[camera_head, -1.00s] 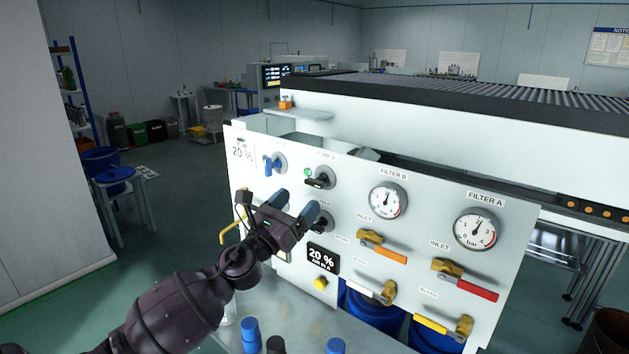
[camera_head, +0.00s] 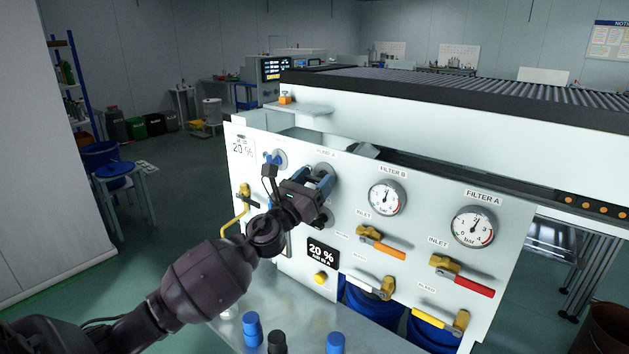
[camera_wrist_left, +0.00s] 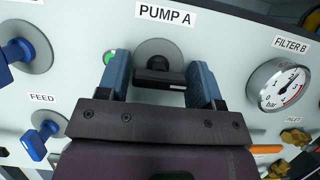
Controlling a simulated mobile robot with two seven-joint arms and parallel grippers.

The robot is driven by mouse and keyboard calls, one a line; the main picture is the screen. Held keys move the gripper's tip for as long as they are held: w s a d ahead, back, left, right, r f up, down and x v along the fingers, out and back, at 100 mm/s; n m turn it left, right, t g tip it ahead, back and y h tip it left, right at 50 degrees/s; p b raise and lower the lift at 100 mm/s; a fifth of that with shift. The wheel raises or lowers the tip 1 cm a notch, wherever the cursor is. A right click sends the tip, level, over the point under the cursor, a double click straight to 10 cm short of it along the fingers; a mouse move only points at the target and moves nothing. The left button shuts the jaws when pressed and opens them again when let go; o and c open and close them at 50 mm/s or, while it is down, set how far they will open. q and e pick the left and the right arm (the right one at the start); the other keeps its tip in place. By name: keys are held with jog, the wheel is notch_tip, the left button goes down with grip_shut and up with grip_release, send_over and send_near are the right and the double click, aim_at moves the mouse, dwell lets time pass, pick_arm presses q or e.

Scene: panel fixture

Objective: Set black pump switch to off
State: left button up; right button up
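The black pump switch (camera_wrist_left: 160,76) sits on a grey round plate under the PUMP A label in the left wrist view. Its handle lies about level across the plate. My left gripper (camera_wrist_left: 160,68) is open, with one blue finger on each side of the handle and a gap visible on both sides. Whether the fingertips reach the panel is hard to tell. In the head view my left gripper (camera_head: 314,176) is at the panel's upper left and hides most of this switch. My right gripper is not in view.
A green lamp (camera_wrist_left: 109,57) is just left of the switch plate, close to the left finger. Blue valve handles (camera_wrist_left: 36,143) are farther left. Gauge FILTER B (camera_head: 387,198) and orange (camera_head: 385,249) and red (camera_head: 470,281) handles are to the right. Bottles (camera_head: 252,328) stand below.

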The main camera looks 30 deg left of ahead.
pick_arm(q)
jog(key=c, duration=0.5)
jog(key=shift+c, duration=0.4)
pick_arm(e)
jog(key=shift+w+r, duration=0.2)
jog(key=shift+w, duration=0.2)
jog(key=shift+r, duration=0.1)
